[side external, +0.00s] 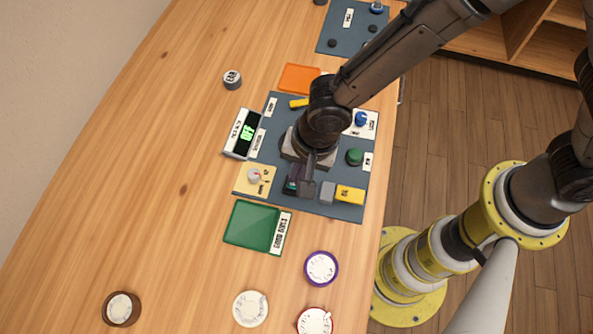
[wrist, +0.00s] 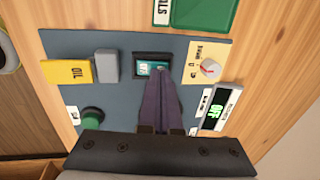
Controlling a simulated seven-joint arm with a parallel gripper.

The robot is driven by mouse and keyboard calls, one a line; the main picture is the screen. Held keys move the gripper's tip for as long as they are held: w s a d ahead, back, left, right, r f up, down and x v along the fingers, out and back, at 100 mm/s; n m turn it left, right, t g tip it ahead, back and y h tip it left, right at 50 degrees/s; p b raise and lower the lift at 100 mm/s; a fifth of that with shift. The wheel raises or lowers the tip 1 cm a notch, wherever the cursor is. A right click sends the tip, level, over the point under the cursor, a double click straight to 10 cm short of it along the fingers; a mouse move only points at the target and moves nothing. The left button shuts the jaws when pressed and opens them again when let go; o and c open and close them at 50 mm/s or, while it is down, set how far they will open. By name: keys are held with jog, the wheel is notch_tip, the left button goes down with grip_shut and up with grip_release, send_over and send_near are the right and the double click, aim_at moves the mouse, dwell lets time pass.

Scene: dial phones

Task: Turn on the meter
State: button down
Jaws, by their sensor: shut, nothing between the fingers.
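The meter's display (side external: 243,132) stands at the left edge of the blue-grey panel (side external: 345,205) and shows green "OFF" lettering; it also shows at the right in the wrist view (wrist: 217,115). A dark-framed switch with a teal face (wrist: 150,66) sits near the panel's edge; in the side view it shows partly behind my fingers (side external: 290,184). My gripper (side external: 307,196) is shut and empty, pointing down at this switch. In the wrist view the fingertips (wrist: 160,73) overlap the teal face. I cannot tell whether they touch it.
A grey block and yellow block (side external: 349,194), a green button (side external: 355,157) and a small knob on a yellow plate (side external: 254,176) flank the switch. A green tray (side external: 250,224) lies beside the panel. Several round dials, one purple-rimmed (side external: 321,268), lie on the wooden table. The table's left is mostly clear.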

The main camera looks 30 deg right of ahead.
jog(key=shift+w+a+f, duration=0.1)
jog(key=shift+f, duration=0.15)
jog(key=shift+w+f+g+h, duration=0.1)
jog(key=shift+f+g+h, duration=0.2)
jog(key=shift+g+h, duration=0.1)
jog(key=shift+f, duration=0.1)
jog(key=shift+s+d, duration=0.75)
notch_tip(320, 180, up, 14)
jog(key=shift+s+d+r, duration=0.25)
jog(key=shift+s+d, duration=0.05)
jog(key=shift+s, duration=0.1)
jog(key=shift+a+r+t+y, duration=0.1)
jog(key=shift+a+t+y, duration=0.1)
jog(key=shift+t+y, duration=0.2)
dwell(0.4)
